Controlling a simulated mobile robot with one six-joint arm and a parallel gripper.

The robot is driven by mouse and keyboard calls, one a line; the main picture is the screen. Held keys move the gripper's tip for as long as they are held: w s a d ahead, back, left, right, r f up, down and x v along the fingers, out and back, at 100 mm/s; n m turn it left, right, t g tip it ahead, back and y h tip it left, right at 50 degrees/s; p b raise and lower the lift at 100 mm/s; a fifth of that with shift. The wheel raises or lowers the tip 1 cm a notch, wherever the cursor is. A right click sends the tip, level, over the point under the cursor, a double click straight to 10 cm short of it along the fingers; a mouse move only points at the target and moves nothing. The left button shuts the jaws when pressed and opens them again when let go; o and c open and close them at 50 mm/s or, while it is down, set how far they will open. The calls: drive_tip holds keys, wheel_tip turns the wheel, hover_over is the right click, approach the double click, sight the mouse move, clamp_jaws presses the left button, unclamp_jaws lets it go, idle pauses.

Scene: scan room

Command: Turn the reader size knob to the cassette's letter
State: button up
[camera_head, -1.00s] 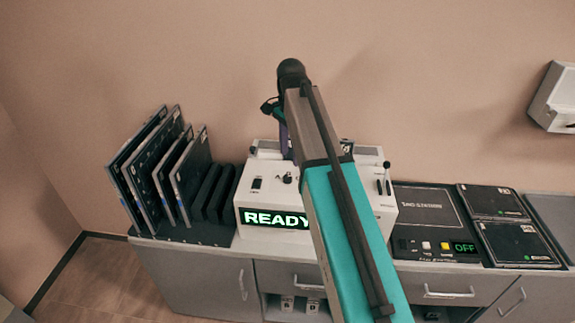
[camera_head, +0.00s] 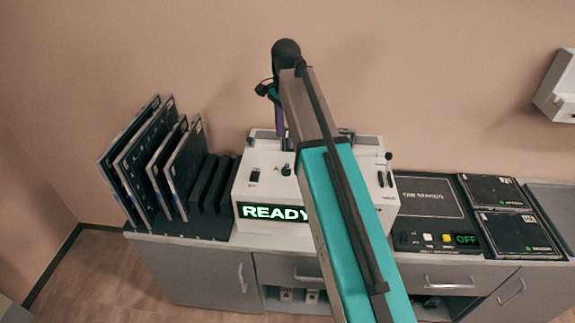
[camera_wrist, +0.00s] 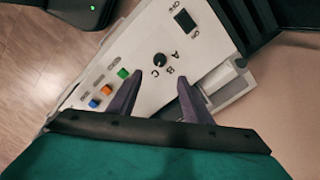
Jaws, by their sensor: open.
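The white reader (camera_head: 250,190) stands on the counter with a lit READY display (camera_head: 272,212). Its small black size knob (camera_head: 286,170) is on the top panel and also shows in the wrist view (camera_wrist: 158,60), with letters A, B and C beside it. I cannot read clearly which letter the knob points at. My gripper (camera_wrist: 160,80) is open, its two dark fingers above the panel with the knob just beyond and between their tips; contact does not show. In the head view my arm hides part of the reader. No cassette letter is clearly readable.
Dark cassettes (camera_head: 145,165) stand in a rack left of the reader. A box reading OFF (camera_head: 438,240) and flat cassettes (camera_head: 515,234) lie to the right. In the wrist view, green, orange (camera_wrist: 107,90) and blue buttons sit beside the left finger, and a black switch (camera_wrist: 186,21) lies beyond the knob.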

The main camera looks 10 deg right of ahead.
sight(286, 169)
drive_tip(key=shift+f+p, duration=2.05)
drive_tip(key=shift+f, duration=4.55)
drive_tip(key=c, duration=1.1)
drive_tip(key=shift+o, duration=0.2)
